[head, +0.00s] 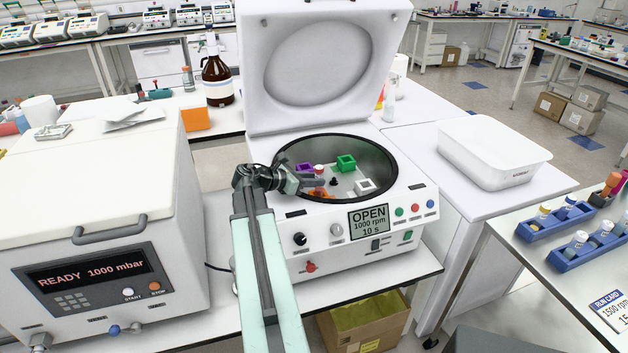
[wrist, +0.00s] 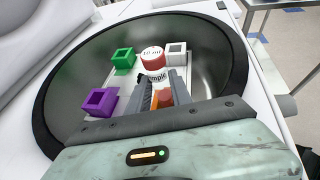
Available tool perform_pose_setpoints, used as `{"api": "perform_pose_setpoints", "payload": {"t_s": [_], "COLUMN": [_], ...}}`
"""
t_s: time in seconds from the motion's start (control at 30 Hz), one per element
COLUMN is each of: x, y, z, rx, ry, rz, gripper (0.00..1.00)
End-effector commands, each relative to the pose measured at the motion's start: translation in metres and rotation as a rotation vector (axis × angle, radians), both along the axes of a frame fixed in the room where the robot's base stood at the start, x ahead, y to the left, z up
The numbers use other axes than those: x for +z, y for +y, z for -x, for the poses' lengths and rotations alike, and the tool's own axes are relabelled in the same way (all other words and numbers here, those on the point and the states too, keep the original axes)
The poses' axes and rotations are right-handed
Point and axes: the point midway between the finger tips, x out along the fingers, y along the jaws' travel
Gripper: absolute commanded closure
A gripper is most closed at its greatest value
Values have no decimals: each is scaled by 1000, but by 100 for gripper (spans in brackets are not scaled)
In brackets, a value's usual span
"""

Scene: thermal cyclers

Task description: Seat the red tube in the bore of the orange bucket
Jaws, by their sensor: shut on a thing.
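In the head view the red tube (head: 319,170) stands just above the orange bucket (head: 319,192) inside the open centrifuge bowl, with my gripper (head: 306,182) coming in from the left. In the wrist view a piece of the orange bucket (wrist: 166,97) shows between the fingers. The fingers and tube hide its bore, so I cannot tell whether the tube's lower end is inside it.
Purple (head: 304,168), green (head: 346,162) and white (head: 365,186) buckets sit around the rotor. The bowl rim (head: 394,170) encloses my gripper, and the raised lid (head: 322,60) stands behind. A vacuum oven-like box (head: 95,225) is at left, an empty white tub (head: 493,152) at right.

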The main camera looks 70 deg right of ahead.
Motion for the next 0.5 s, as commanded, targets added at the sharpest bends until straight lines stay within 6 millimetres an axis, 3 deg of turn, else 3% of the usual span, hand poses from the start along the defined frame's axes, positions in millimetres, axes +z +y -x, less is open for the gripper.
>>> {"api": "perform_pose_setpoints", "payload": {"t_s": [0.23, 0.27, 0.33, 0.5], "x": [-8, -7, -6, -6], "y": [0, 0, 0, 0], "z": [0, 0, 0, 0], "rx": [0, 0, 0, 0], "ry": [0, 0, 0, 0], "rz": [0, 0, 0, 0], "gripper": [100, 69, 50, 49]}}
